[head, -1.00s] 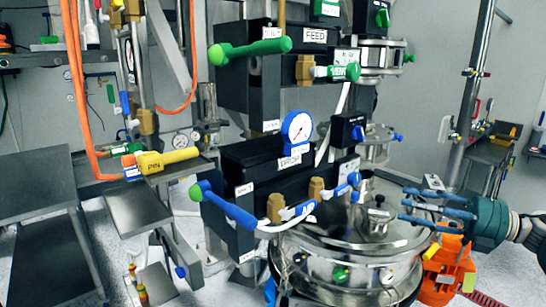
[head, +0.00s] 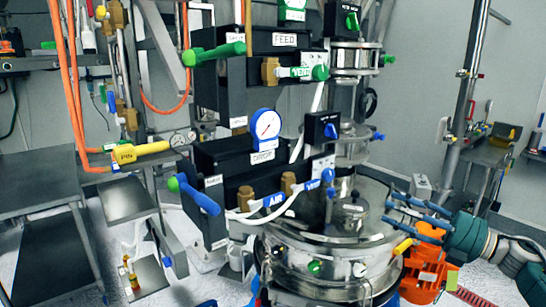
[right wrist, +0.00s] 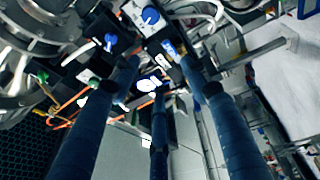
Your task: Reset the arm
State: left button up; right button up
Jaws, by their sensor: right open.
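My right gripper (head: 388,208) reaches in from the right in the head view. Its blue fingers are spread open and empty, pointing left beside the lid of the round steel vessel (head: 330,262). I cannot tell whether a fingertip touches the vessel. In the right wrist view the long blue fingers (right wrist: 158,95) stand apart with nothing between them. Valve blocks and labels show beyond them. No left gripper can be made out in the head view.
Black valve blocks with a green-handled FEED lever (head: 213,53), a blue lever (head: 200,196) and a gauge (head: 265,125) stand left of the vessel. An orange object (head: 424,270) sits below my right gripper. Steel tables (head: 35,180) are at left. Open floor lies at far right.

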jog(key=a+f+m+t+h, duration=0.65)
jog(key=f+m+h, duration=0.25)
jog(key=f+m, duration=0.3)
jog(key=s+d+f+m+g+h, duration=0.1)
jog(key=s+f+m+g+h, duration=0.2)
jog(key=s+f+m+h, duration=0.6)
jog(key=s+a+f+m+g+y, duration=0.15)
jog(key=s+f+g, duration=0.3)
jog(key=s, duration=0.65)
jog(key=s+a+f+m+g, duration=0.1)
jog(key=s+f+m+g, duration=0.15)
jog(key=s+f, duration=0.55)
jog(key=s+a+f+m+g+y, duration=0.1)
jog(key=s+f+g, duration=0.25)
jog(key=s, duration=0.95)
notch_tip(320, 180, down, 27)
jog(key=s+g+b, duration=0.2)
pick_arm(q)
jog(key=f, duration=0.2)
jog(key=shift+s+d+f+b, duration=0.2)
jog(key=shift+d+f+b, duration=0.05)
jog(key=shift+f+b, duration=0.1)
pick_arm(e)
jog(key=s+d+f+g, duration=0.1)
jog(key=s+d+f, duration=0.1)
jog(key=s+f, duration=1.5)
jog(key=shift+d+f+n, duration=0.3)
jog(key=shift+d+f, duration=0.05)
jog(key=shift+f, duration=0.2)
